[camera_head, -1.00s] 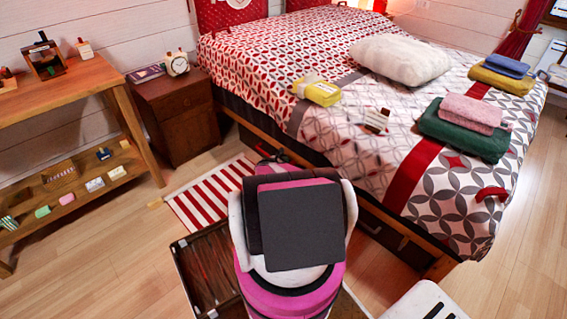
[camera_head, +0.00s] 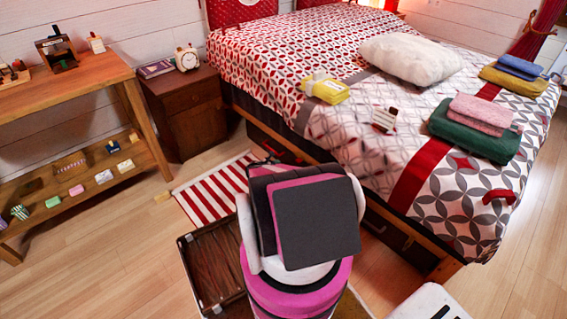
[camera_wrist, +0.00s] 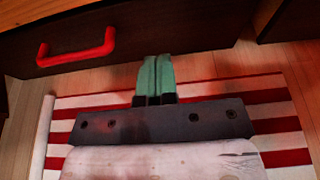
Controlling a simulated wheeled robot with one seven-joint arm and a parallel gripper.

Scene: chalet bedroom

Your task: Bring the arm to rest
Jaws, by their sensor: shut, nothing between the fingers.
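My gripper (camera_wrist: 156,80) shows in the wrist view. Its two green fingers lie together with nothing between them. It hangs over the red and white striped rug (camera_wrist: 285,110), with its tips near the dark drawer front (camera_wrist: 180,35) that bears a red handle (camera_wrist: 77,50). In the head view my arm's grey and pink links (camera_head: 305,220) stand in front of the bed's near side. They hide the gripper there.
The bed (camera_head: 400,180) fills the right side, with folded towels (camera_head: 475,125) and a white pillow (camera_head: 410,58) on it. A nightstand (camera_head: 190,115) and a wooden shelf table (camera_head: 80,90) stand at left. An open brown case (camera_head: 215,265) lies on the floor. Bare floor is at lower left.

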